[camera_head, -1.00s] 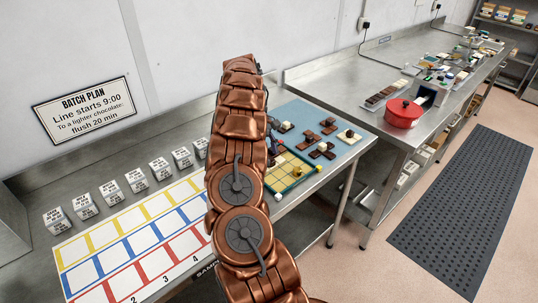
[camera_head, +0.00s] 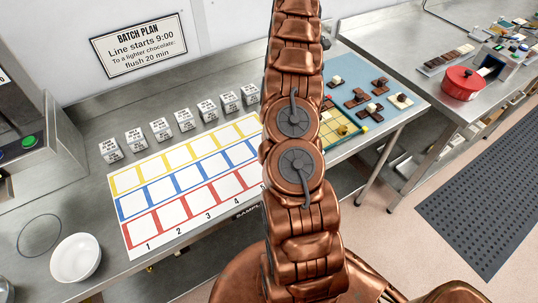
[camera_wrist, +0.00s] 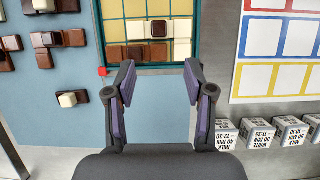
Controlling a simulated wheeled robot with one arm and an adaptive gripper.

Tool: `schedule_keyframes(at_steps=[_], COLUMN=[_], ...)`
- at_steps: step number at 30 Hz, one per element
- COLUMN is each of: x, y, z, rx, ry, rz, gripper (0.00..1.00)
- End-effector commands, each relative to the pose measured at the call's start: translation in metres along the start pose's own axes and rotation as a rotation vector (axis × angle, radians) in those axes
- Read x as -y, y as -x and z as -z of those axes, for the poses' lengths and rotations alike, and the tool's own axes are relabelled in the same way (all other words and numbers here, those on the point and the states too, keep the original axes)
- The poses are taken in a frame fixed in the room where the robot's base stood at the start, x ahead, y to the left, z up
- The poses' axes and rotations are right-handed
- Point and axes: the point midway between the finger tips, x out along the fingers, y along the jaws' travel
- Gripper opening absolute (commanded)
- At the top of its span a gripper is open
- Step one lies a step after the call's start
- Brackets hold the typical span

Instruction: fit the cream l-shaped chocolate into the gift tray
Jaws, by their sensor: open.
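The gift tray (camera_wrist: 195,68) has a teal rim and yellow cells. It is at the top middle of the wrist view, and partly hidden behind my arm in the head view (camera_head: 368,127). Cream blocks (camera_wrist: 182,50) and brown blocks (camera_wrist: 135,52) sit together in its near rows. I cannot tell for certain which cream blocks form the L-shaped chocolate. My gripper (camera_wrist: 159,78) is open with nothing between its fingers. In the picture its fingertips are just below the tray's near rim; its height is unclear. In the head view my arm hides the gripper.
Brown pieces (camera_wrist: 74,37), some with cream blocks (camera_wrist: 68,99), lie on the blue mat (camera_wrist: 60,130) left of the tray. A grid board (camera_wrist: 280,78) and labelled cubes (camera_wrist: 257,133) are at right. The head view shows a white bowl (camera_head: 76,257) and a red pot (camera_head: 462,83).

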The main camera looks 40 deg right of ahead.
Motion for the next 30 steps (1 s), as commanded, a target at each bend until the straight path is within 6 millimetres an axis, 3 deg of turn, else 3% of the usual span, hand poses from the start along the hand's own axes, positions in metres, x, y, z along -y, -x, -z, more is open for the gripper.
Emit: schedule_keyframes(at_steps=[5, 16, 23, 30], x=[0.033, 0.149, 0.219, 0.283], y=[0.019, 0.066, 0.080, 0.079], z=[0.001, -0.018, -0.049, -0.095], rx=[-0.020, -0.089, -0.121, -0.148], ry=[0.038, 0.149, 0.201, 0.241], rz=[-0.005, -0.029, -0.040, -0.052], gripper=[0.54, 0.54, 0.54, 0.54])
